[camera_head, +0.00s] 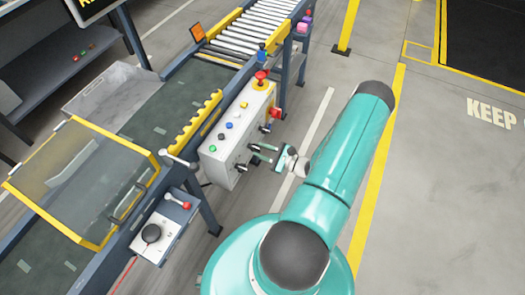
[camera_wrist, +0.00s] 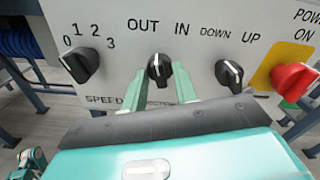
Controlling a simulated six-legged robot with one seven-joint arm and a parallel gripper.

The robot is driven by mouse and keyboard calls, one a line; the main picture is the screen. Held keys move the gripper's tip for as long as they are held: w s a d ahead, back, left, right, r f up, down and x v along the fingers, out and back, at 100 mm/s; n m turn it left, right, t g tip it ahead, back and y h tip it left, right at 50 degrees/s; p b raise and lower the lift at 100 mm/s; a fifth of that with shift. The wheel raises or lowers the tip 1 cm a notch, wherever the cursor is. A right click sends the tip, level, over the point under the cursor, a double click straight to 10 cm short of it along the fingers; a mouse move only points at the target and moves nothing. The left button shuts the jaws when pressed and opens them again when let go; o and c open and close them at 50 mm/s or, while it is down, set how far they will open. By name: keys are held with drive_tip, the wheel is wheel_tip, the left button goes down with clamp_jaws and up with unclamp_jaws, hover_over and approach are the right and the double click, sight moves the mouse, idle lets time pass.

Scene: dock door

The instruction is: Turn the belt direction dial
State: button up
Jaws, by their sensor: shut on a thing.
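The belt direction dial (camera_wrist: 159,68) is a black knob under the words OUT and IN in the wrist view. Its white mark points roughly upward, between the two words. My gripper (camera_wrist: 161,88) has one teal finger on each side of this knob and is shut on it. The lower label is partly hidden behind the fingers. In the head view my gripper (camera_head: 262,154) reaches the face of the white control box (camera_head: 229,128), and the dial cannot be made out clearly there.
The speed knob (camera_wrist: 79,65) is left of the dial. The DOWN/UP knob (camera_wrist: 229,75) and red power knob (camera_wrist: 293,80) are to the right. A roller conveyor (camera_head: 255,28), yellow-framed guard (camera_head: 85,185) and joystick box (camera_head: 165,228) stand nearby. Open floor lies right.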

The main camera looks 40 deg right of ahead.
drive_tip(key=shift+n, duration=1.1)
drive_tip(key=shift+s, duration=0.1)
drive_tip(key=o, duration=0.6)
drive_tip(key=v, duration=1.3)
drive_tip(key=shift+s, duration=0.4)
drive_tip(key=shift+d, duration=0.1)
